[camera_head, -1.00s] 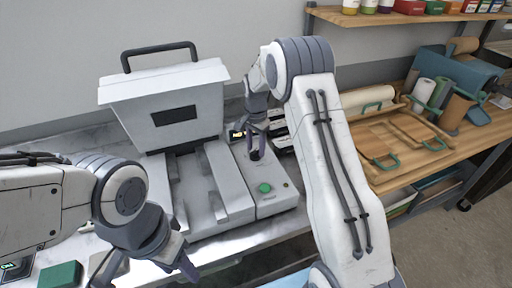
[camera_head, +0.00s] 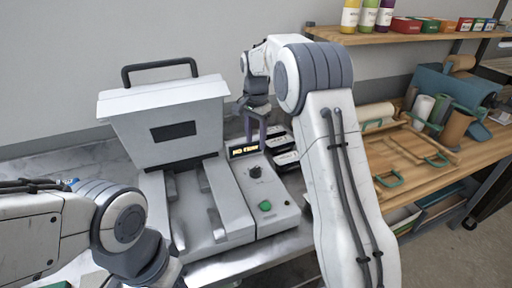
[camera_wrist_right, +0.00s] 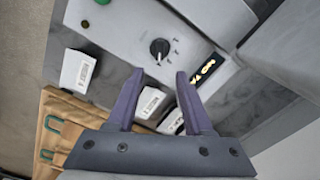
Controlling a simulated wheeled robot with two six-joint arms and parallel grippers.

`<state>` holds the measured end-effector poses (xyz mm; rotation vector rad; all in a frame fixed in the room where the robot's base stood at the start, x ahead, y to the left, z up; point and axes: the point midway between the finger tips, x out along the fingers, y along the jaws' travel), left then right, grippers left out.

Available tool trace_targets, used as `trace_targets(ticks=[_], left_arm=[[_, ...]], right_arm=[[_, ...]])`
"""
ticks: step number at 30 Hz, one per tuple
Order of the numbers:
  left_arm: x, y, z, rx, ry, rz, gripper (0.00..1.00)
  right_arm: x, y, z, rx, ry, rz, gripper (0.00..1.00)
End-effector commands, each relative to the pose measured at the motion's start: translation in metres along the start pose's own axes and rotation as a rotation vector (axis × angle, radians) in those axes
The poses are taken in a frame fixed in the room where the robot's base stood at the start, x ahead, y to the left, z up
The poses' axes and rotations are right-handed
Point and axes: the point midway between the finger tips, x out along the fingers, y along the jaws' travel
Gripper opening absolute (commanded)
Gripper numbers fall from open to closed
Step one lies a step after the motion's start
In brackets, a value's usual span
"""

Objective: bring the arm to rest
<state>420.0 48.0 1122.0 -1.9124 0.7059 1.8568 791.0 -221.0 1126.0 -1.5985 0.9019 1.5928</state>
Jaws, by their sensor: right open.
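My right arm (camera_head: 335,150) reaches up from the bottom and bends over the press machine (camera_head: 175,125). My right gripper (camera_head: 256,143) hangs above the machine's control panel, near its lit display (camera_head: 244,150). In the right wrist view my right gripper (camera_wrist_right: 159,75) is open, with nothing between its fingers. The black knob (camera_head: 255,172) is in front of the gripper and apart from it; the knob (camera_wrist_right: 159,46) also shows in the wrist view beyond the fingertips. My left arm (camera_head: 100,225) enters at lower left, its gripper mostly cut off by the bottom edge.
A green button (camera_head: 265,206) sits on the panel. Small white-labelled boxes (camera_head: 285,158) stand right of the machine, close to my right gripper. A wooden bench (camera_head: 410,160) with trays and rolls is at right. A shelf (camera_head: 400,37) with bottles and boxes is above it.

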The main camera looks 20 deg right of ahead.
Motion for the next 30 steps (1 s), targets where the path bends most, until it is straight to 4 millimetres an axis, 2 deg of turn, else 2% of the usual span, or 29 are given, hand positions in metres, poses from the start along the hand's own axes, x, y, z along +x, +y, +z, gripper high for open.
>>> trace_targets(ticks=[12,17,23,30], left_arm=[[0.000,0.000,0.000,0.000,0.000,0.000,0.50],[0.000,0.000,0.000,0.000,0.000,0.000,0.50],[0.000,0.000,0.000,0.000,0.000,0.000,0.50],[0.000,0.000,0.000,0.000,0.000,0.000,0.50]], right_arm=[[-0.001,0.000,0.000,-0.001,0.000,0.000,0.51],[0.001,0.008,0.009,-0.069,0.008,-0.011,0.51],[0.013,0.045,0.046,-0.339,0.051,-0.054,0.51],[0.035,0.106,0.098,-0.684,0.123,-0.098,0.51]])
